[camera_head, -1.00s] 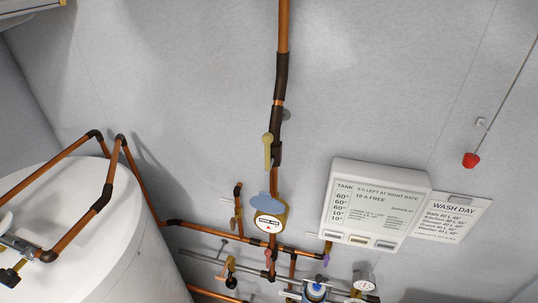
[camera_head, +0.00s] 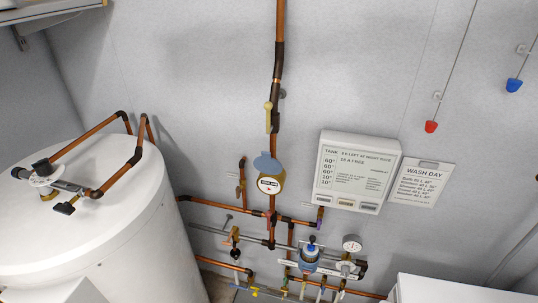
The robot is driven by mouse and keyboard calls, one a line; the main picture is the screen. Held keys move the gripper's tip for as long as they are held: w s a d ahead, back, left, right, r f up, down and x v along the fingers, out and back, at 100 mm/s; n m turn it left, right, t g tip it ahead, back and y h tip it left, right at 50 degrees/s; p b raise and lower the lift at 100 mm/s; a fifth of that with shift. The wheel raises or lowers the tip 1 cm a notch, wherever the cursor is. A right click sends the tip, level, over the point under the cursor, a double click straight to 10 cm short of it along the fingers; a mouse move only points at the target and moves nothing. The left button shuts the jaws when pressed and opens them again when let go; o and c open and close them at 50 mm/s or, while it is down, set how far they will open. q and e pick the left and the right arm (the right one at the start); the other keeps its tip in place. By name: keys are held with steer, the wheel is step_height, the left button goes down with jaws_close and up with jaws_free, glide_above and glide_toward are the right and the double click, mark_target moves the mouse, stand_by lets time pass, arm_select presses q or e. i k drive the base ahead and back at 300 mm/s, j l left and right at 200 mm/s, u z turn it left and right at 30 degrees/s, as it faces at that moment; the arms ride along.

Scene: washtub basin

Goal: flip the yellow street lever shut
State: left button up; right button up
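The yellow street lever (camera_head: 268,117) is on the vertical copper pipe (camera_head: 279,60) at the middle of the head view, above the round water meter. The lever stands upright, roughly in line with the pipe. Neither of my grippers shows in the head view, and nothing touches the lever.
The meter (camera_head: 270,184) with a raised blue lid is below the lever. A white tank (camera_head: 100,230) fills the left. A white control box (camera_head: 355,172) and a wash day sign (camera_head: 421,182) are to the right. Red (camera_head: 431,127) and blue (camera_head: 513,85) pulls hang at upper right.

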mark_target(268, 105)
steer(key=i+z, duration=0.95)
steer(key=k, duration=0.1)
